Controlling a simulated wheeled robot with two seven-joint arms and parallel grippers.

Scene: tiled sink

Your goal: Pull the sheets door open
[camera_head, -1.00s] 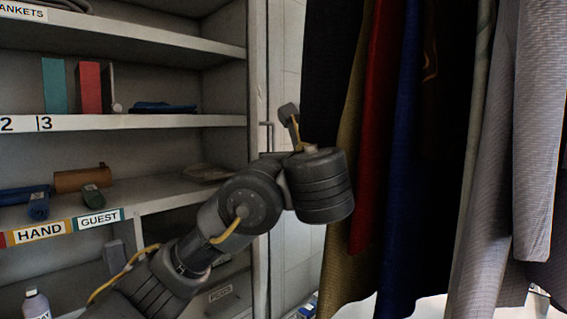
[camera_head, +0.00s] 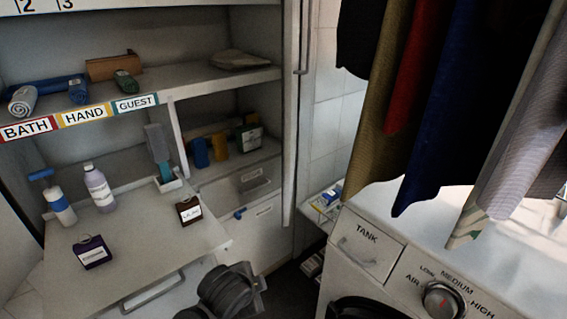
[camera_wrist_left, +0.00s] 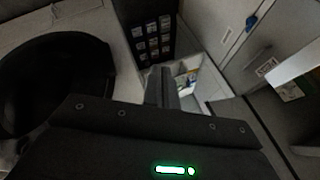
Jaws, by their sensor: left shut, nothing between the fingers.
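No label reading sheets shows in these views. A tall pale door or panel edge with a long vertical handle (camera_head: 303,38) stands at the right end of the shelving in the head view. Its face is seen nearly edge-on, so I cannot tell whether it is ajar. My left arm shows as dark round links at the bottom middle of the head view, low in front of the cabinet; its fingertips are not clear there. In the left wrist view my left gripper (camera_wrist_left: 161,88) is shut and empty, apart from any handle. My right gripper is not in view.
Shelves marked BATH, HAND and GUEST (camera_head: 135,103) hold rolled towels. Bottles (camera_head: 98,188) and dark boxes stand on the lower counter (camera_head: 150,225). Clothes (camera_head: 430,110) hang above a washer-like machine with a TANK drawer (camera_head: 367,240). A narrow gap lies between cabinet and machine.

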